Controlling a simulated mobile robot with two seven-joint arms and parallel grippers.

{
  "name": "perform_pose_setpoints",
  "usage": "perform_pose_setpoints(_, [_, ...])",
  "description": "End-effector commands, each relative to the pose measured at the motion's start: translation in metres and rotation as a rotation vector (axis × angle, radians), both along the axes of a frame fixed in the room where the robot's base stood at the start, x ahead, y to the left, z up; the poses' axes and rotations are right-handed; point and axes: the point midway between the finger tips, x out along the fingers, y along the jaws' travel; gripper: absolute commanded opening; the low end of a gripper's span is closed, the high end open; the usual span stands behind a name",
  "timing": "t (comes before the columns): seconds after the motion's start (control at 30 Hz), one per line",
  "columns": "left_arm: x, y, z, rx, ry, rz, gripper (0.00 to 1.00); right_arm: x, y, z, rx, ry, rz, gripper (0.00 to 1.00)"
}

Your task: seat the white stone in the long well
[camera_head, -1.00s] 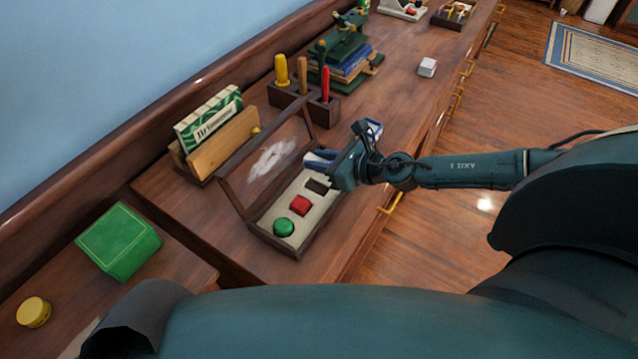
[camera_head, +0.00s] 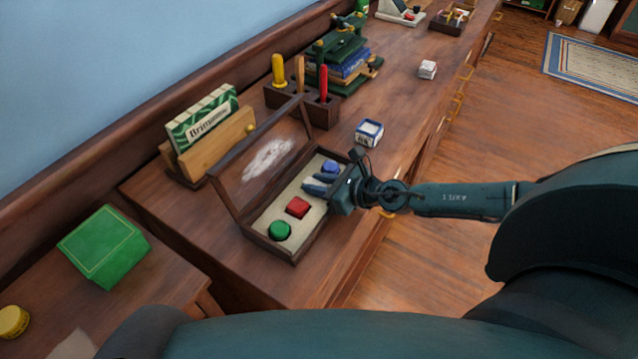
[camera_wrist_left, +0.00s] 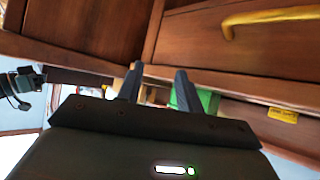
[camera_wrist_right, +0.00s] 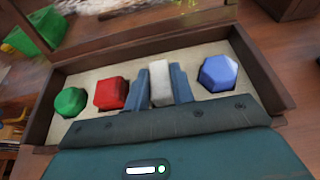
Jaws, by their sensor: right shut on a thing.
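The white stone (camera_wrist_right: 160,83) is between the fingers of my right gripper (camera_wrist_right: 163,88) in the right wrist view. That gripper also shows in the head view (camera_head: 316,185), low over the open glass-lidded case (camera_head: 283,251). The red stone (camera_wrist_right: 111,93) and green stone (camera_wrist_right: 70,101) are on its left in the wrist view; the blue stone (camera_wrist_right: 218,73) is on its right. The long well is hidden under the gripper. I cannot tell whether the white stone touches the bed. My left gripper (camera_wrist_left: 158,88) is open and empty, away from the case.
The raised lid (camera_head: 262,158) stands along the case's back side. A blue-and-white box (camera_head: 369,132) is beyond the case, a tool rack (camera_head: 318,108) behind it. A letter holder (camera_head: 222,145) and green box (camera_head: 104,246) are to the left.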

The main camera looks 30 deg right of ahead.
Motion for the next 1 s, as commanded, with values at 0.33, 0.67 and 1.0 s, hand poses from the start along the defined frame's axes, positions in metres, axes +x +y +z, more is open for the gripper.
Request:
perform_pose_setpoints(0.33, [0.004, 0.001, 0.003, 0.0, -0.01, 0.002, 0.36, 0.0, 0.0, -0.001, 0.0, 0.0, 0.0, 0.46])
perform_pose_setpoints(0.67, [0.004, 0.001, 0.005, -0.001, -0.01, 0.008, 0.36, -0.004, -0.003, 0.004, -0.001, 0.001, -0.001, 0.46])
perform_pose_setpoints(1.0, [0.005, -0.002, -0.011, -0.009, -0.018, 0.002, 0.36, -0.058, -0.035, 0.024, -0.005, 0.003, 0.0, 0.46])
